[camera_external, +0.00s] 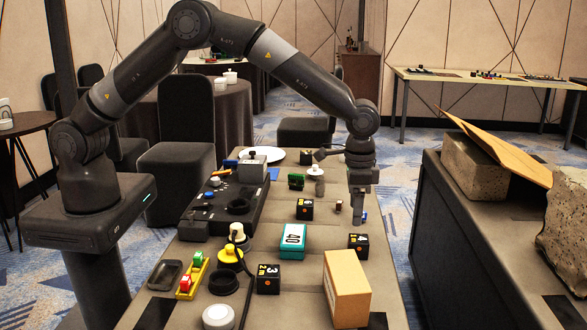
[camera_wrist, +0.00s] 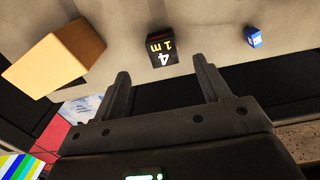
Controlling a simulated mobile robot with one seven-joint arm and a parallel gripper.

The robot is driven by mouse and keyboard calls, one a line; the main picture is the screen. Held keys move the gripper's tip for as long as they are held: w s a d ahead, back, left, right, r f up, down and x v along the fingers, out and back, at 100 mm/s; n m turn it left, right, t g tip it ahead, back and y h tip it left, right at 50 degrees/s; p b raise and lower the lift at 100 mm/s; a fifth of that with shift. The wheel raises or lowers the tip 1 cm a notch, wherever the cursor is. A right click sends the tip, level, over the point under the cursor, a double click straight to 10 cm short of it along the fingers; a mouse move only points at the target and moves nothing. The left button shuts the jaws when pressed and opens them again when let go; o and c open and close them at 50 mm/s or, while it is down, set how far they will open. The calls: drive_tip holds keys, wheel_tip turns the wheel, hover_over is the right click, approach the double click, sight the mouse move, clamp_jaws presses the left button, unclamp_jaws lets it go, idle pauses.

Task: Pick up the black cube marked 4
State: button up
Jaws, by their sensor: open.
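The black cube marked 4 (camera_wrist: 163,49) lies on the table in the wrist view, just beyond my open fingertips and between their lines. A white 4 and yellow characters show on it. In the outside view the black cube near the right table edge (camera_external: 358,246) appears to be the same one. My gripper (camera_external: 360,208) points down above the table's right side, farther back than that cube. In the wrist view my gripper (camera_wrist: 162,70) has its two fingers wide apart with nothing between them.
A cardboard box (camera_external: 347,289) stands just in front of the cube and also shows in the wrist view (camera_wrist: 55,58). Other black cubes (camera_external: 305,209) (camera_external: 268,279) and a teal box marked 40 (camera_external: 292,240) stand to the left. A small blue block (camera_wrist: 254,37) lies nearby.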

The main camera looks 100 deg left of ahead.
sight(357, 238)
wheel_tip(357, 238, down, 5)
drive_tip(key=shift+r, duration=0.1)
drive_tip(key=shift+w+f, duration=0.2)
drive_tip(key=shift+f, duration=1.2)
drive_tip(key=shift+w+f, duration=0.2)
drive_tip(key=shift+f, duration=1.15)
drive_tip(key=shift+c, duration=0.2)
drive_tip(key=c, duration=1)
